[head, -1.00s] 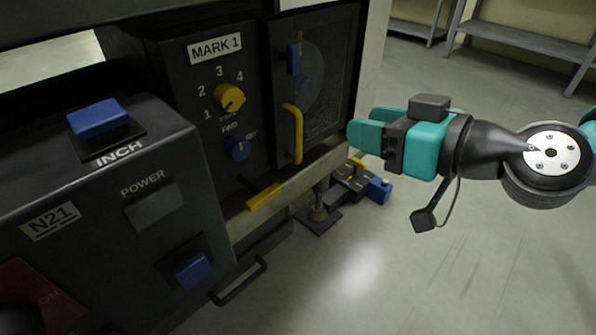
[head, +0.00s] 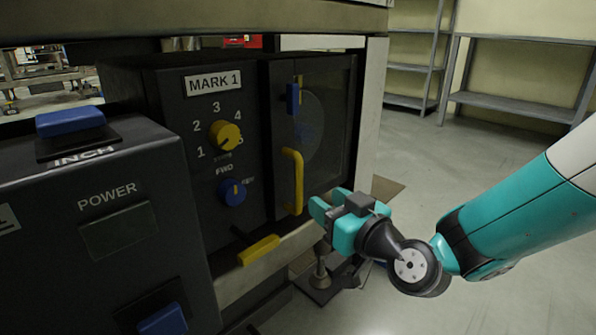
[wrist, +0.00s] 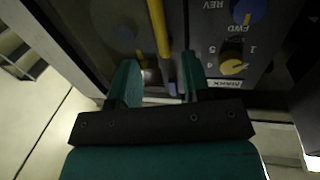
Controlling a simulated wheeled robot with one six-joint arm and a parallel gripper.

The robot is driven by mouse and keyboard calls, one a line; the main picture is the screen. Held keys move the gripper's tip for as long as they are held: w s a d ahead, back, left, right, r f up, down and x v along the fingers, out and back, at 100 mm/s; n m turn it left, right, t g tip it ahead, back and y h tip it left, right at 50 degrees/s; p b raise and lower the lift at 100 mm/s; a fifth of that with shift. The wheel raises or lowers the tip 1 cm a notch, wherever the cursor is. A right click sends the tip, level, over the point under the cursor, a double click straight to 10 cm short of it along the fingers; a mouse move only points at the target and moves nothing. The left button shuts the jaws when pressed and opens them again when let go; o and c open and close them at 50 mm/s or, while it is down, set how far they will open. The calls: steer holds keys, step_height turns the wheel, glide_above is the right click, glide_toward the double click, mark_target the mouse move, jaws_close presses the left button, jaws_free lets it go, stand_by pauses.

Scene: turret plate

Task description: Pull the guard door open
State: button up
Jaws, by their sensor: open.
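The guard door (head: 338,100) is a dark framed panel with a see-through window on the machine's front; it looks closed. Its yellow upright bar handle (head: 298,180) is on the door's left side. My gripper (head: 328,200), with teal fingers, is open and empty, just right of the handle's lower end in the head view. In the wrist view, the handle (wrist: 158,28) lies ahead, in line with the gap between my fingers (wrist: 160,72). I cannot tell the exact distance; no contact shows. A blue block (head: 293,98) sits at the door's left edge above the handle.
Left of the door are a yellow dial (head: 225,135), a blue knob (head: 232,191) and a yellow lever (head: 259,250). A control box (head: 90,220) stands nearer at left. Grey shelving (head: 510,102) stands behind; the floor at right is clear.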

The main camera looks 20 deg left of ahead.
mark_target(301, 184)
steer(key=b+x, duration=0.1)
steer(key=x, duration=0.7)
steer(key=shift+w+a+f, duration=0.1)
steer(key=shift+a, duration=0.05)
steer(key=shift+w+a, duration=0.4)
steer(key=shift+a, duration=0.15)
steer(key=shift+c, duration=0.4)
jaws_close()
